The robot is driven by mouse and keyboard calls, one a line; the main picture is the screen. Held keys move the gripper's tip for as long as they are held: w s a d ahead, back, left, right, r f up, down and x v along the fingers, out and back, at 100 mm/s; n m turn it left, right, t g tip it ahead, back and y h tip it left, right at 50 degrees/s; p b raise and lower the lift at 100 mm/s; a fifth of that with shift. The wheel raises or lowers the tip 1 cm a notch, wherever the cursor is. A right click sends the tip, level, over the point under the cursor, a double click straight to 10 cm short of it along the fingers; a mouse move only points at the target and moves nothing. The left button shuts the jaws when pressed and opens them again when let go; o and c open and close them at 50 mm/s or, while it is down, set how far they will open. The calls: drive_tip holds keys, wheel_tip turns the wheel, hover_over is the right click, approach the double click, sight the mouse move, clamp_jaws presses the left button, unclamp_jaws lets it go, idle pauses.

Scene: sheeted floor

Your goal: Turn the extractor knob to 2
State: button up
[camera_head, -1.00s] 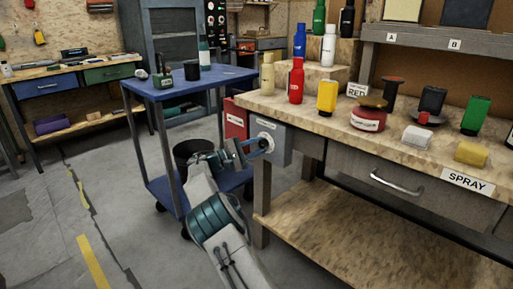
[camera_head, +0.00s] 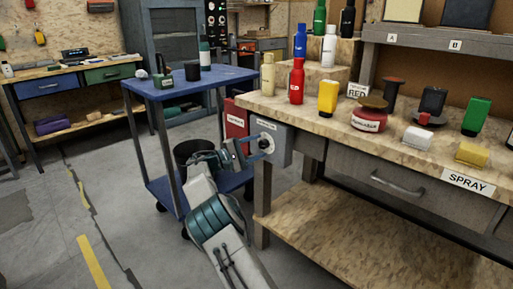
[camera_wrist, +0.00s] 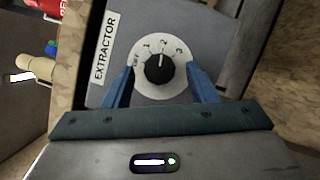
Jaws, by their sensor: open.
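The extractor knob (camera_wrist: 159,70) is a round black knob on a pale dial (camera_wrist: 146,87) marked off, 1, 2 and 3. A light mark on the knob points roughly at the 2. The dial sits on a grey box labelled EXTRACTOR (camera_wrist: 105,48), and this box (camera_head: 283,145) is at the left end of the workbench in the head view. My gripper (camera_wrist: 162,86) is open, with one blue finger on each side of the knob; I cannot tell whether they touch it. In the head view my gripper (camera_head: 257,146) is at the box face and partly covers the dial.
The wooden workbench (camera_head: 310,114) carries several bottles and spray items above the box. A blue trolley (camera_head: 223,80) stands close behind my arm, with a dark bin (camera_head: 190,148) on its lower shelf. Open floor (camera_head: 120,195) lies to the left.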

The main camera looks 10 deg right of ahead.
drive_tip(key=p+v, duration=0.3)
drive_tip(key=v, duration=1)
drive_tip(key=shift+a, duration=0.25)
